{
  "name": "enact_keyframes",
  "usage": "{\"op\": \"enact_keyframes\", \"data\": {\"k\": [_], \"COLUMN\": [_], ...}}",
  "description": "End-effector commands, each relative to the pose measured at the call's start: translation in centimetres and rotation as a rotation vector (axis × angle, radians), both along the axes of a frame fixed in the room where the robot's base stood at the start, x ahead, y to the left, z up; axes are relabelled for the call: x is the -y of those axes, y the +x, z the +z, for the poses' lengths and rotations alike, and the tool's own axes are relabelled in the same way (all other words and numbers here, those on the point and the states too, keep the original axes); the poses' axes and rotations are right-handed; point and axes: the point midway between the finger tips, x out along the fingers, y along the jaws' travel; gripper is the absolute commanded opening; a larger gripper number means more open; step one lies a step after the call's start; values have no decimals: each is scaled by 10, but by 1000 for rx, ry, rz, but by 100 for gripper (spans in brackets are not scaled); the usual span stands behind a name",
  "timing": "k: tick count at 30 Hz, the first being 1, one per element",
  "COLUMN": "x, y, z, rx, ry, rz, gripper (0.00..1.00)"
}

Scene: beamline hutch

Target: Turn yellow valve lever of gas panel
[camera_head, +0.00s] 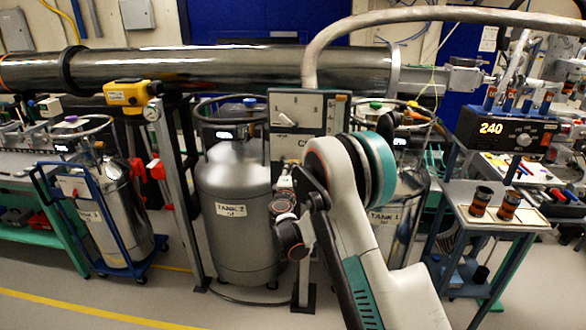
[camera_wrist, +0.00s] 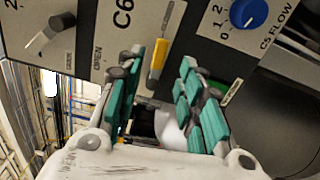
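In the wrist view the panel (camera_wrist: 105,55) fills the top and carries a label "C6". The yellow valve lever (camera_wrist: 158,62) is a short bar that runs nearly up and down in the wrist view. My gripper (camera_wrist: 163,60) is open, with teal-padded fingers on either side of the lever. A gap shows on both sides; I cannot tell the depth between fingertips and lever. In the head view my arm hides part of the panel and the fingers are not clear.
A pale lever (camera_wrist: 45,33) sits left on the panel, and a blue knob (camera_wrist: 248,12) marked "C5 FLOW" sits right. A steel tank (camera_head: 236,190) stands left of my arm. A cart (camera_head: 490,215) with two dark cylinders stands right. Floor is clear at front left.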

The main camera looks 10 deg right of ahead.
Motion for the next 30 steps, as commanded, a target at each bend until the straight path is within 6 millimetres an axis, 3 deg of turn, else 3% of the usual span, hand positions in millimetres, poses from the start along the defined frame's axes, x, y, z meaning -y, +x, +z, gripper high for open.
{"op": "enact_keyframes", "data": {"k": [3, 9, 22, 27, 30], "x": [7, 14, 17, 17, 17], "y": [21, 44, 52, 52, 52], "z": [-1, -1, 0, 0, 0], "rx": [0, 0, 0, 0, 0], "ry": [0, 0, 1, 1, 1], "rz": [-1, 0, 0, 0, 0], "gripper": [34, 34, 34, 0, 0]}}
